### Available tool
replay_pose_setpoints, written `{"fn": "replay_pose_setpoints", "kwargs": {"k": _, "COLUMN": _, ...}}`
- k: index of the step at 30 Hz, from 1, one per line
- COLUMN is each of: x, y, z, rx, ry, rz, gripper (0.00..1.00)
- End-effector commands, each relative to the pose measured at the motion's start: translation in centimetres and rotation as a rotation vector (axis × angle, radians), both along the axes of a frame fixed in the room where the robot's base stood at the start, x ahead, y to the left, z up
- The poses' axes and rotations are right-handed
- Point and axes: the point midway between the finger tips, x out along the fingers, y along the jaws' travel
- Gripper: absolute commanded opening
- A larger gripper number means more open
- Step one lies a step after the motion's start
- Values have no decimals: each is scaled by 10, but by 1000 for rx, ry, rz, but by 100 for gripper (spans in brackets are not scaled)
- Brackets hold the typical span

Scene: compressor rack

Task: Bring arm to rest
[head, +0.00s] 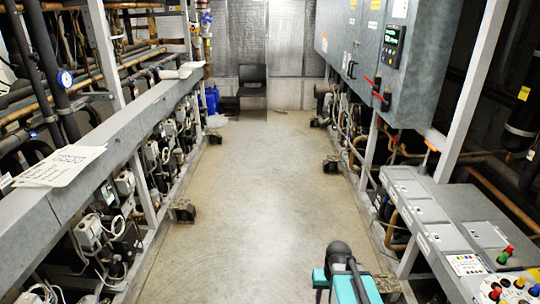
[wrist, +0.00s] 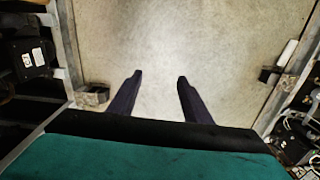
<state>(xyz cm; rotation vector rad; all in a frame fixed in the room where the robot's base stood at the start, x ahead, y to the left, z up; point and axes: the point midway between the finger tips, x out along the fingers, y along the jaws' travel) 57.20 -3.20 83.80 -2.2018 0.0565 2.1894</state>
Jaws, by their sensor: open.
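My gripper (wrist: 158,78) shows in the wrist view as two dark fingers, spread apart with bare floor between and beyond them. It holds nothing. The wide teal and black part at the bottom of the wrist view is my own. In the head view my teal and dark arm (head: 345,280) shows at the bottom, right of the middle, over the aisle floor. The fingers cannot be made out in that view.
The concrete aisle floor (head: 235,185) is clear down the middle. Compressor racks line both sides, with a grey beam bearing papers (head: 60,166) at left. At right are a grey cabinet (head: 385,50) and a control panel (head: 510,288) with coloured knobs. A dark chair (head: 252,82) stands at the far end.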

Motion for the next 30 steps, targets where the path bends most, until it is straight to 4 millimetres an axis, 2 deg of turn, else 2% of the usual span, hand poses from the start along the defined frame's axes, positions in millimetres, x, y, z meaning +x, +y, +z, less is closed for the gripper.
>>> {"fn": "replay_pose_setpoints", "kwargs": {"k": 6, "x": -16, "y": 33, "z": -14, "rx": 0, "ry": 1, "rz": 53, "gripper": 45}}
{"fn": "replay_pose_setpoints", "kwargs": {"k": 14, "x": -44, "y": 32, "z": -67, "rx": 1, "ry": 66, "rz": 52, "gripper": 45}}
{"fn": "replay_pose_setpoints", "kwargs": {"k": 20, "x": -76, "y": 32, "z": -117, "rx": 4, "ry": 136, "rz": 53, "gripper": 45}}
{"fn": "replay_pose_setpoints", "kwargs": {"k": 30, "x": -152, "y": 32, "z": -216, "rx": 7, "ry": 287, "rz": 56, "gripper": 45}}
